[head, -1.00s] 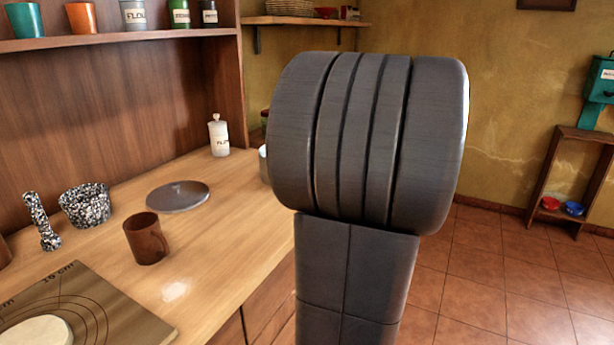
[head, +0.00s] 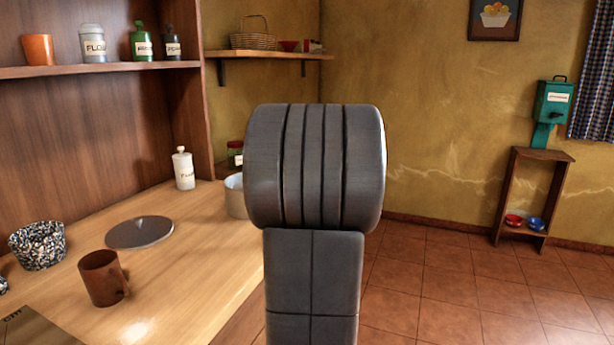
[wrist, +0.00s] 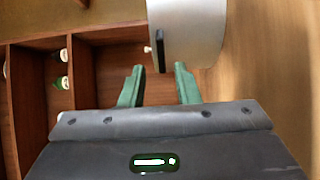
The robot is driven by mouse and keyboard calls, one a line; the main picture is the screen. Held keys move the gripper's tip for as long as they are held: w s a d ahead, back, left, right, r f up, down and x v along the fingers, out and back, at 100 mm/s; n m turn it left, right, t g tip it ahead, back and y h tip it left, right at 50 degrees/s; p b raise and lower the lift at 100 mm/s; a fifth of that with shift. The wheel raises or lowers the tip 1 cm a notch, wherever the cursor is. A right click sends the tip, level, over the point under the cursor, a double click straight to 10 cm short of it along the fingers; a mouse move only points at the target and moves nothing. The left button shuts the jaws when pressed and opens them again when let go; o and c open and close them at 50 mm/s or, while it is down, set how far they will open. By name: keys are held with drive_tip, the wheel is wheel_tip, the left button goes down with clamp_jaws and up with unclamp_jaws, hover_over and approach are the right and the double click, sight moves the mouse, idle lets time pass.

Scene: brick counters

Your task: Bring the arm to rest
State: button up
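My gripper (wrist: 158,82) shows in the wrist view as two green fingers standing well apart with nothing between them. It is open and empty, with a shelved wooden cabinet (wrist: 95,70) behind it, tilted in the picture. A pale rounded body stands beyond the fingertips; I cannot tell what it is. In the head view my dark grey arm link (head: 315,168) stands raised in the middle, to the right of the counter (head: 200,245). My gripper is not visible in the head view.
On the counter are a brown mug (head: 104,278), a grey disc (head: 140,232), a speckled mortar (head: 38,245), a white bottle (head: 183,168) and a pale pot (head: 236,196). Open tiled floor (head: 440,290) lies to the right, with a small wooden stand (head: 540,195) by the wall.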

drive_tip(key=x, duration=0.2)
drive_tip(key=shift+w+a, duration=0.15)
drive_tip(key=shift+w, duration=0.05)
drive_tip(key=shift+r, duration=0.5)
